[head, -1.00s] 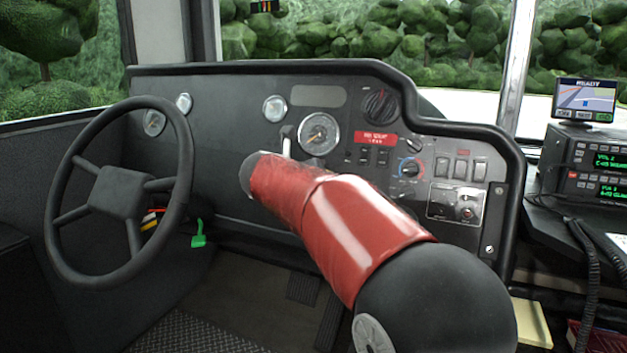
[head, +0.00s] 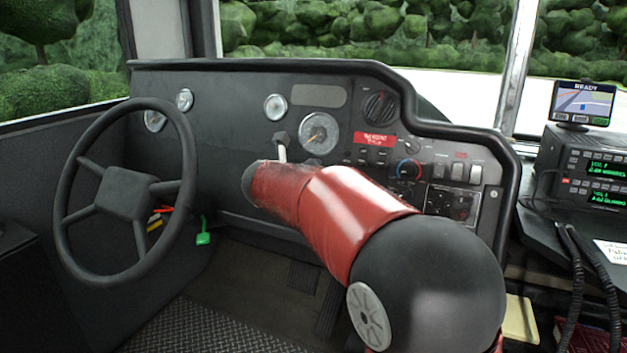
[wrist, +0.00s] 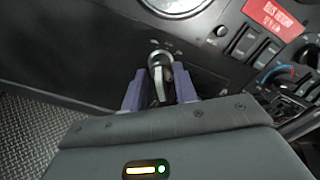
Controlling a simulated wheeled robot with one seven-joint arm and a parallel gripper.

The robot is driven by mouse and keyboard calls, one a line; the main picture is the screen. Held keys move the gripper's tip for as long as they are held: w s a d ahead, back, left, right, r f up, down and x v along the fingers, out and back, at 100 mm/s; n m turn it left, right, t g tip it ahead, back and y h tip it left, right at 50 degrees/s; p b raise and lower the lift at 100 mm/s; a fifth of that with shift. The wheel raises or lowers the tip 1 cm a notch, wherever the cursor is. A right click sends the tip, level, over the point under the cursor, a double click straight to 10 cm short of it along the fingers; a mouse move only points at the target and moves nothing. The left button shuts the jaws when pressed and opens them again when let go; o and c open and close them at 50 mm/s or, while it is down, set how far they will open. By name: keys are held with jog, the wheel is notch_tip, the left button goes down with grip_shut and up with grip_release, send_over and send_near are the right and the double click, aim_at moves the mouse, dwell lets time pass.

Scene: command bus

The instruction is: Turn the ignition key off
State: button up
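The ignition key (wrist: 159,80) is a silver piece in its switch on the dark dash, below the round gauge in the wrist view. Its long part points down the picture, toward my gripper. My gripper (wrist: 160,88) has its two purple-grey fingers apart, one on each side of the key. A gap shows beside the key; I cannot tell whether either finger touches it. In the head view my red and black arm hides the key and most of the gripper; a small pale stem with a dark top (head: 280,138) shows above the arm's end.
The steering wheel (head: 125,200) stands left of my arm. The dash holds a round gauge (head: 318,133), a red label (head: 375,140), and switches and knobs to the right. A radio and a small screen (head: 582,103) stand at far right.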

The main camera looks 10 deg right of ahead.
jog(key=v, duration=0.7)
jog(key=shift+s+a, duration=0.25)
jog(key=shift+s, duration=0.05)
jog(key=shift+r, duration=0.1)
jog(key=s+d+f+m+g+y, duration=0.2)
jog(key=s+d+f+m, duration=0.2)
jog(key=s+m, duration=0.5)
jog(key=s+d+f+m+g+y, duration=0.1)
jog(key=s+d+f+m+g, duration=0.25)
jog(key=s+m, duration=0.55)
jog(key=s+a+f+m+y, duration=0.1)
jog(key=s+f+m+y, duration=0.1)
jog(key=s+m, duration=0.5)
jog(key=s+a+f+m+y, duration=0.1)
jog(key=s+f+m+y, duration=0.2)
jog(key=m, duration=0.7)
jog(key=s+f+p, duration=0.1)
jog(key=s+f, duration=0.1)
jog(key=s, duration=0.1)
jog(key=shift+s+a+f+m, duration=0.2)
jog(key=shift+s+a+m, duration=0.1)
jog(key=shift+s+m, duration=0.1)
